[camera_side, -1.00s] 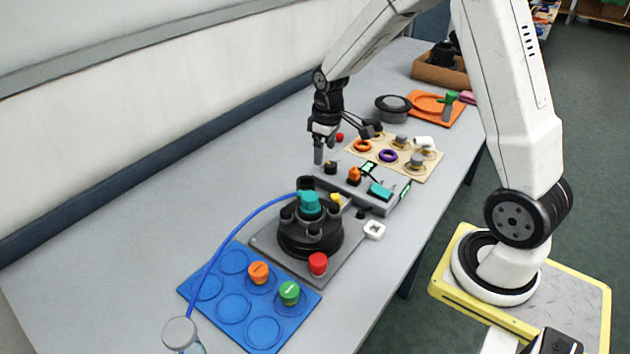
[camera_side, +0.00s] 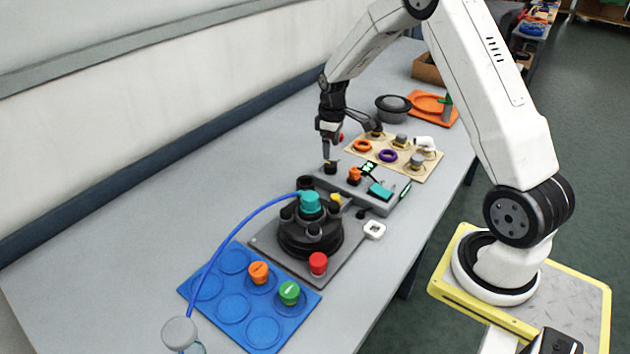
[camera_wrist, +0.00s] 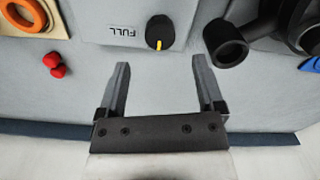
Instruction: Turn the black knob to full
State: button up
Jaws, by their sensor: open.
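The black knob (camera_side: 331,168) sits on the grey control box (camera_side: 395,203), at its end nearest the wall. In the wrist view the knob (camera_wrist: 160,30) has a yellow pointer mark at the edge facing my gripper. The word FULL (camera_wrist: 122,32) appears upside down on the box to the left of the knob, and the pointer is not toward it. My gripper (camera_wrist: 160,66) is open and empty, its two fingers apart below the knob in the wrist view. In the side view my gripper (camera_side: 327,156) points down close to the knob; contact cannot be told.
A black manifold (camera_side: 310,235) with a teal cap and blue hose stands in front of the box. A beige board (camera_side: 425,165) with rings lies behind it. The bench toward the wall is clear.

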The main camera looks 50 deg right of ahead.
aim_at(331, 164)
jog(key=shift+f, duration=2.9)
grip_shut()
